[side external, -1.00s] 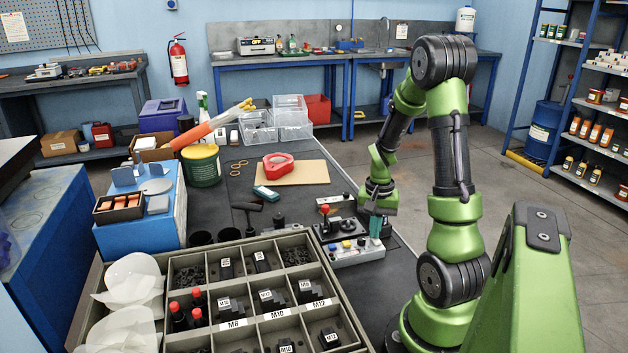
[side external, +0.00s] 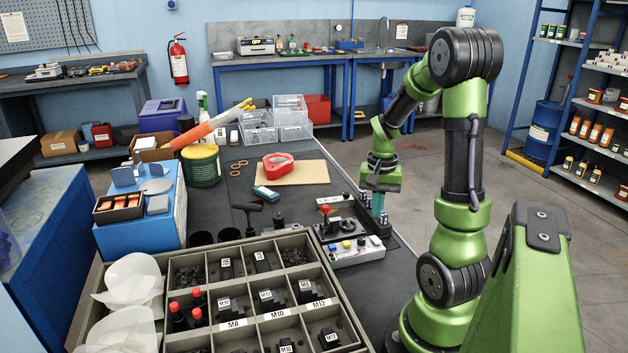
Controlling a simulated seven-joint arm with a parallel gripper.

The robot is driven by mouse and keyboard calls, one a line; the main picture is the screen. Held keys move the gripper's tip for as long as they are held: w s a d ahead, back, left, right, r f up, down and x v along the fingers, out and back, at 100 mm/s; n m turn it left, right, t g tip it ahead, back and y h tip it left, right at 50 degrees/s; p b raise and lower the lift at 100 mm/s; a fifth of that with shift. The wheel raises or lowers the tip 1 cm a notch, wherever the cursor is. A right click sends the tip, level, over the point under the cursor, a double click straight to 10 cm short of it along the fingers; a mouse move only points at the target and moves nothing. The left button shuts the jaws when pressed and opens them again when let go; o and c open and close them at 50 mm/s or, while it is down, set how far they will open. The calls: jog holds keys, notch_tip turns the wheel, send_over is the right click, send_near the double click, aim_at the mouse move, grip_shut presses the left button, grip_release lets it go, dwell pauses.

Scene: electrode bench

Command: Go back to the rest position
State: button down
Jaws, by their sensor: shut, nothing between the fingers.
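My gripper (side external: 379,206) hangs at the end of my green and black arm, pointing down. The fingertips appear clear of the panel. A black fixture with a red knob (side external: 324,210) stands just left of the gripper.
A compartment tray (side external: 252,318) of dark parts fills the front of the bench. A red tape dispenser (side external: 277,161) lies on a tan board (side external: 300,175) behind. A green tin (side external: 202,168) and blue box (side external: 170,210) stand at the left. The air above the panel is open.

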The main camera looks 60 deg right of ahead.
jog(key=shift+r, duration=0.25)
jog(key=w+a+r+n+t, duration=0.1)
jog(key=a+r+n+t, duration=0.1)
jog(key=a, duration=0.7)
jog(key=w+a+r+n+t+y, duration=0.1)
jog(key=a+r+n, duration=0.4)
jog(key=a, duration=0.5)
jog(key=w+a+r+n+t+y, duration=0.1)
jog(key=a+r+n+t, duration=0.3)
jog(key=a, duration=0.6)
notch_tip(320, 180, up, 3)
jog(key=shift+w+f, duration=0.2)
jog(key=shift+w, duration=0.2)
